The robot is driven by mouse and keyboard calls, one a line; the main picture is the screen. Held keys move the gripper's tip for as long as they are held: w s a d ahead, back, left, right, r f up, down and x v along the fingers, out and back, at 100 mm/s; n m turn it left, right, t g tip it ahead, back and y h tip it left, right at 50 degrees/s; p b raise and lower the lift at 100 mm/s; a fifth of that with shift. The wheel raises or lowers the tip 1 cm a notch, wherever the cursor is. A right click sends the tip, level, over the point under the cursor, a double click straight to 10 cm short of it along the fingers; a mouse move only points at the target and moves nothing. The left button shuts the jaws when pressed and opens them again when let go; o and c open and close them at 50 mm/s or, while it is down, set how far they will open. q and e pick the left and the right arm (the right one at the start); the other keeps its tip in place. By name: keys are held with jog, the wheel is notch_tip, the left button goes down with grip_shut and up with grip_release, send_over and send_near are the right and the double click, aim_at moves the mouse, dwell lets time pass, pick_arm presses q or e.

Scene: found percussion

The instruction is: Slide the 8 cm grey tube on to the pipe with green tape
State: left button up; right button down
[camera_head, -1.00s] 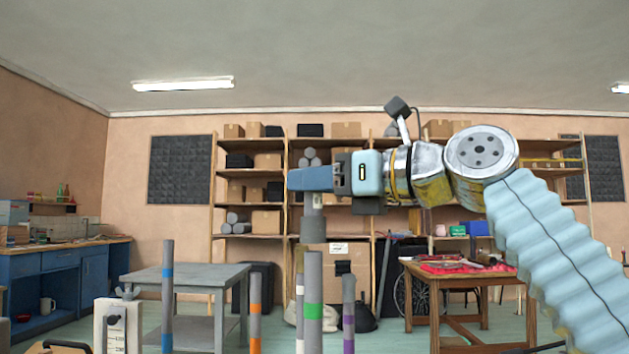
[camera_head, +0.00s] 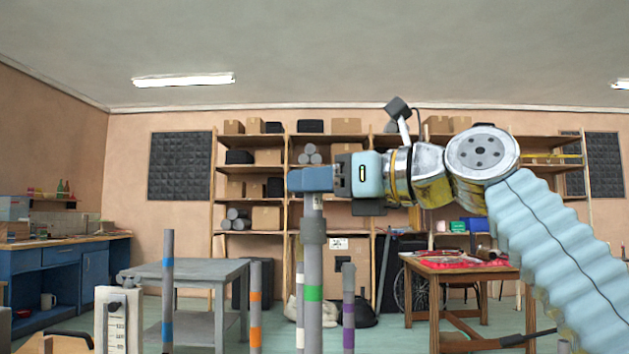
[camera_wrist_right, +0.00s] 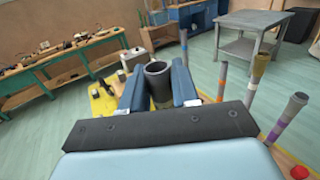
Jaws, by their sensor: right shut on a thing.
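My right gripper (camera_head: 312,180) is shut on the grey tube (camera_head: 313,230), which hangs upright below the fingers and has a wider collar at its lower end. In the right wrist view the tube (camera_wrist_right: 158,83) stands between the two blue fingers with its dark open end facing the camera. The grey pipe with green tape (camera_head: 313,318) stands upright directly under the tube. The pipe's top end is hidden by the collar, and the two overlap in the head view. I cannot tell for certain whether the collar is around the pipe or in front of it. My left gripper is not in view.
Close by stand pipes with purple tape (camera_head: 348,310), white tape (camera_head: 300,310), orange tape (camera_head: 256,305) and blue tape (camera_head: 168,290). A white scaled block (camera_head: 118,320) is at the lower left. Tables and shelves stand farther back.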

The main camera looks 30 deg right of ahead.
jog(key=shift+f, duration=0.35)
jog(key=c, duration=0.8)
grip_release()
jog(key=v, duration=1.4)
jog(key=shift+a+b, duration=0.1)
jog(key=shift+b, duration=0.2)
